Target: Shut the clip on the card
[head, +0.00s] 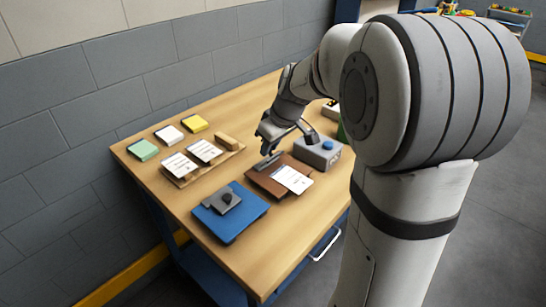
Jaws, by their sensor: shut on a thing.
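A brown clipboard (262,183) lies on the wooden table with a dark grey clip (268,163) along its far left edge. A white printed card (293,179) lies on the board to the right of the clip. My gripper (268,152) points down at the clip, with its fingers shut at it. The fingertips are small and dark here, so the exact grip is hard to make out. Whether the clip's jaw touches the card is too small to tell.
A blue board with a grey block (229,197) lies at the front. A wooden tray (180,184) holds more cards. Green (144,150), white (168,134) and yellow (194,123) pads lie at the back left.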

